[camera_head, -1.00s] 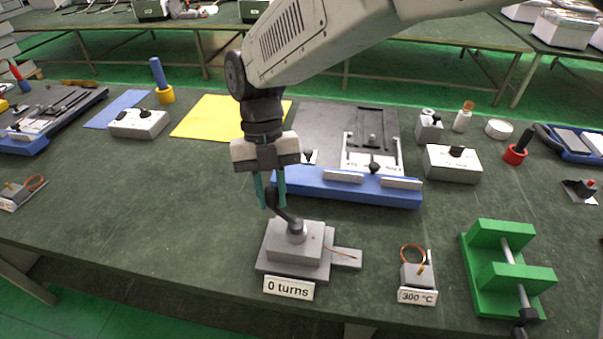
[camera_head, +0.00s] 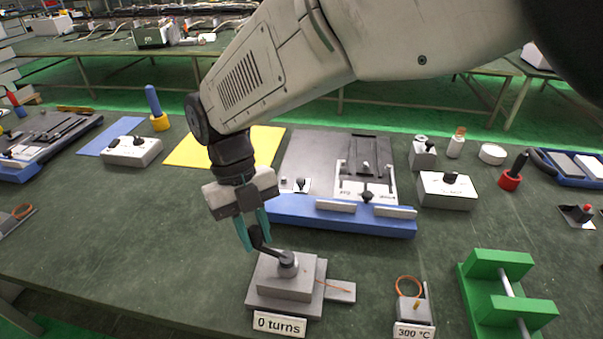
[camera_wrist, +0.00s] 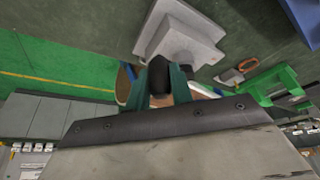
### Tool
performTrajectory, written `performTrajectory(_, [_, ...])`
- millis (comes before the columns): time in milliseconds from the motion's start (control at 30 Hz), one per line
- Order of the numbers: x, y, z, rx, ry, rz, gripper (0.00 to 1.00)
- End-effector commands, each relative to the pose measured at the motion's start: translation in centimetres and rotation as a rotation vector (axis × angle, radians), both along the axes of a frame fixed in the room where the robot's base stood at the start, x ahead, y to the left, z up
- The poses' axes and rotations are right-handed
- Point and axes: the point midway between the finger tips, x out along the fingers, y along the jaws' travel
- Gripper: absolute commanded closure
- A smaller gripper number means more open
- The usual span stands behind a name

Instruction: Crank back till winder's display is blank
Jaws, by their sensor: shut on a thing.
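The winder (camera_head: 286,284) is a grey block on a grey base near the front edge of the table in the head view. Its display (camera_head: 279,324) reads "0 turns". A black crank (camera_head: 262,246) rises from a round hub on its top and leans left. My gripper (camera_head: 254,238) has teal fingers and is shut on the crank's handle. In the wrist view the dark handle (camera_wrist: 156,80) sits between the fingers, with the grey winder (camera_wrist: 184,30) beyond. A thin copper-coloured wire (camera_head: 332,286) lies on the small plate at the winder's right.
A small block with a copper coil (camera_head: 410,290) and a "300 °C" label stands to the right. A green stand (camera_head: 502,292) is further right. A blue-edged fixture (camera_head: 340,215) lies behind the winder.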

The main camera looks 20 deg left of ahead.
Motion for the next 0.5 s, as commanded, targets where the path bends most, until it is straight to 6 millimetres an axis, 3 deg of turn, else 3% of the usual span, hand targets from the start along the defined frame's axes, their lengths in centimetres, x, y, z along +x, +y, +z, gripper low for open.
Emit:
performTrajectory(100, [0.03,-0.16,-0.05,-0.005,0.001,0.0,1.0])
performTrajectory(133, [0.03,-0.16,-0.05,-0.005,0.001,0.0,0.75])
performTrajectory(200, [0.02,-0.16,-0.06,-0.005,0.001,0.0,0.56])
performTrajectory(500, [-0.01,0.03,0.09,-0.002,0.0,-0.001,0.56])
